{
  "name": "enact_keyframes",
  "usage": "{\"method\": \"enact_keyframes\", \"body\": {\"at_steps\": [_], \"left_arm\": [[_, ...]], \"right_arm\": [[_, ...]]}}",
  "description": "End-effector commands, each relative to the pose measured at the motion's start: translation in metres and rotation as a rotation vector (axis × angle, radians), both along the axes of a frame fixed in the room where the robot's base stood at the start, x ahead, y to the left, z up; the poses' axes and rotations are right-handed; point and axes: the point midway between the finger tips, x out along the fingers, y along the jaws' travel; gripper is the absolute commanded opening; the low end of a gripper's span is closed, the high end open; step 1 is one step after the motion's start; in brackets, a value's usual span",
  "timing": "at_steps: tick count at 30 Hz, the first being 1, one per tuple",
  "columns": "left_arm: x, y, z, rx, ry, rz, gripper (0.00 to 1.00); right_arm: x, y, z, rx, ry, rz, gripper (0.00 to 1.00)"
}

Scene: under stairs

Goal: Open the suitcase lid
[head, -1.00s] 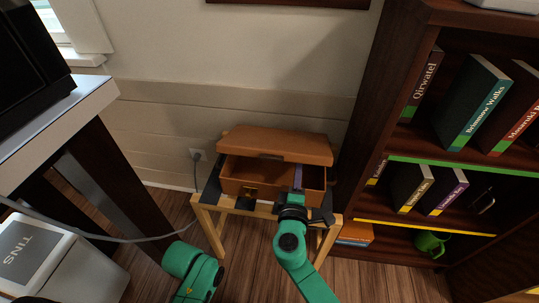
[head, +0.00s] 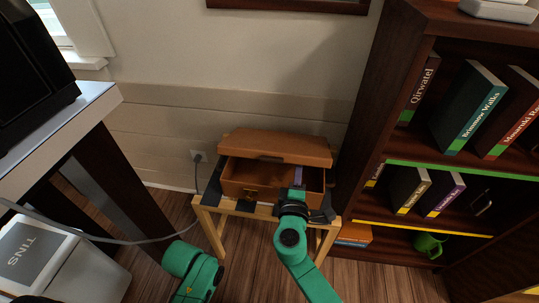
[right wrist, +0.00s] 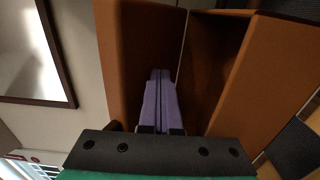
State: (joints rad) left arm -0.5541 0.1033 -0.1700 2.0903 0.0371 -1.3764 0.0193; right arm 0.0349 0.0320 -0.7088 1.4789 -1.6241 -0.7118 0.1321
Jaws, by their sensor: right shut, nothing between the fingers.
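The orange-brown suitcase (head: 245,186) sits on a low wooden stand. Its lid (head: 275,146) is tilted partly up, with an open gap at the front showing the hollow inside. My right gripper (head: 298,176) reaches into the gap at the right part of the front, with its purple fingers shut and empty. In the right wrist view the closed fingers (right wrist: 160,90) lie against or just before the lid's inner side (right wrist: 135,45); I cannot tell if they touch. The suitcase body (right wrist: 255,70) is to their right. My left arm shows at the bottom, but its gripper is out of view.
The wooden stand (head: 262,210) has dark straps. A bookshelf (head: 372,130) stands close on the right. A desk (head: 60,125) and a white bin (head: 70,265) are on the left. A cable (head: 150,240) runs to a wall outlet (head: 199,155). The wall is behind.

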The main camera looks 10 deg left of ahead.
Motion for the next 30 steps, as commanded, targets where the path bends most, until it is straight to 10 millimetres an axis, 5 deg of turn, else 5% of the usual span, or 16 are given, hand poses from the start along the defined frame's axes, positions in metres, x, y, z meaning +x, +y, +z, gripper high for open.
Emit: {"method": "enact_keyframes", "body": {"at_steps": [30], "left_arm": [[0.000,0.000,0.037,0.000,-0.001,-0.001,0.00]], "right_arm": [[0.030,0.000,0.058,0.000,-0.001,0.000,0.00]]}}
